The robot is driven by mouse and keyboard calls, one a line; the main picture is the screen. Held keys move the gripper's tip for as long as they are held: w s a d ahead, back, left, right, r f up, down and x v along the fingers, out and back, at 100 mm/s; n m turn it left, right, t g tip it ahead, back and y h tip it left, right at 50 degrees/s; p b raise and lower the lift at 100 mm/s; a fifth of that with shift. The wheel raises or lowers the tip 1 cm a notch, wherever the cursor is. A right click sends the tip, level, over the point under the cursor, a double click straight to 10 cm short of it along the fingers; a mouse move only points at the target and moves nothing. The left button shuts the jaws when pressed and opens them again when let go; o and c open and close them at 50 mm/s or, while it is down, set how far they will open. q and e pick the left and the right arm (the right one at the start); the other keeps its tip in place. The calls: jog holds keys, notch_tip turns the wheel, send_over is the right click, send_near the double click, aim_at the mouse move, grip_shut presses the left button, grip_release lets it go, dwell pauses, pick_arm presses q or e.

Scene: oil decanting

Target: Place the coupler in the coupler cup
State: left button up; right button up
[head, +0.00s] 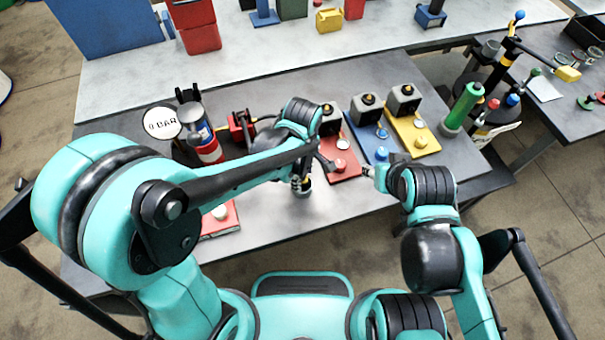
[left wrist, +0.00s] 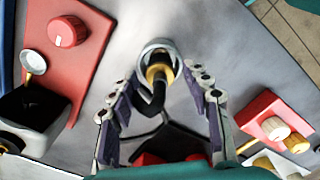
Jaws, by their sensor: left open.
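The coupler, a dark fitting with a gold ring (left wrist: 159,72) and a black hose, shows in the middle of the left wrist view. It sits within the round grey coupler cup (left wrist: 151,46), whose rim surrounds its end; I cannot tell how deep it is. In the head view the cup (head: 304,194) stands on the grey table, mostly hidden by my left gripper. My left gripper (left wrist: 163,85) is open, its fingers apart on both sides of the coupler; it also shows in the head view (head: 303,181). My right gripper (head: 369,172) is near the red panel, its jaws too small to judge.
Red (head: 343,166), blue (head: 372,146) and yellow (head: 417,136) panels with knobs stand right of the cup. The table's front strip is mostly clear.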

pick_arm(q)
notch_tip(320, 180, up, 12)
jog(key=p, duration=0.4)
jog(key=a+r+m+t, duration=0.1)
jog(key=a, duration=0.2)
jog(key=s+a+r+m+t, duration=0.1)
jog(key=a+m, duration=0.1)
jog(key=a, duration=0.1)
jog(key=a+r+m+t, duration=0.1)
jog(key=a+m, duration=0.1)
jog(key=a, duration=0.1)
jog(key=shift+s+a+r+h, duration=0.15)
jog(key=shift+s+r+h, duration=0.05)
jog(key=shift+s+h, duration=0.2)
jog(key=s+a+m+t, duration=0.3)
jog(key=a+m+t, duration=0.1)
jog(key=a+m, duration=0.3)
jog(key=shift+s+a+r+m+y, duration=0.2)
jog(key=shift+a+r+m+y, duration=0.15)
jog(key=shift+a, duration=0.4)
pick_arm(e)
jog(key=shift+r, duration=1.95)
